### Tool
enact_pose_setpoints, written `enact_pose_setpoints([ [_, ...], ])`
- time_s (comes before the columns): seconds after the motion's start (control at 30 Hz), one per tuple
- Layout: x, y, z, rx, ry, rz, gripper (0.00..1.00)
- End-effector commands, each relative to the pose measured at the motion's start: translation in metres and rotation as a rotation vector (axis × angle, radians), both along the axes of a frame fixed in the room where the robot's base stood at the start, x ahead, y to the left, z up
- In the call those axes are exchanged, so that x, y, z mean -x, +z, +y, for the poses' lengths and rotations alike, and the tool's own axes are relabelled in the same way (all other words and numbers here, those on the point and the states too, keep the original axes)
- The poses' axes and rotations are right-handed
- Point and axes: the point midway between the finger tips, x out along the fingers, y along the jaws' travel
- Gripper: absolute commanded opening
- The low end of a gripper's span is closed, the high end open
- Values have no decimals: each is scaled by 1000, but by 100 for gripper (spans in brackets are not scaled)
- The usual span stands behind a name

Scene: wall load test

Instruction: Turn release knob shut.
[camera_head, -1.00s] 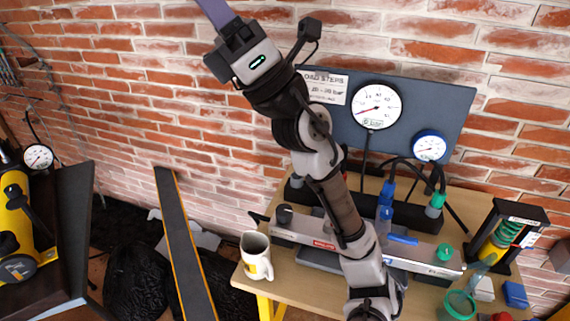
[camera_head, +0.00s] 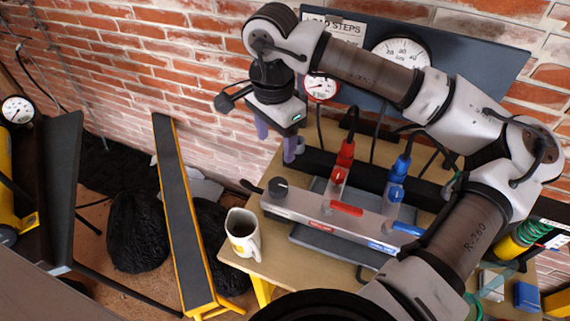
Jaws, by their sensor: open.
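The round black knob (camera_head: 278,188), which I take as the release knob, stands on the left end of the long grey manifold block (camera_head: 298,207). A thin dark lever (camera_head: 251,186) sticks out to its left. My gripper (camera_head: 276,150) points down, its two purple fingers apart with nothing visible between them. In the picture it is just above the knob, apart from it. I cannot tell the exact height or depth between them. The knob's turn position cannot be read.
The manifold carries a red lever (camera_head: 346,208) and a blue lever (camera_head: 407,229), with hoses rising behind. A mug (camera_head: 243,235) stands near the knob at the bench's left edge. Gauges (camera_head: 321,88) sit on the dark panel behind. My arm covers the manifold's right end.

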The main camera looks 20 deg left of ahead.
Motion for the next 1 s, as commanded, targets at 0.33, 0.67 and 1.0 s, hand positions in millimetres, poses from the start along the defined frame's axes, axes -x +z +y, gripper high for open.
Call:
enact_pose_setpoints([
  [0.33, 0, -44, -2, 7, 0, 3, 63],
  [0.67, 2, -111, -3, 6, 0, 3, 63],
  [1.0, 1, -138, -3, 6, 0, -1, 63],
])
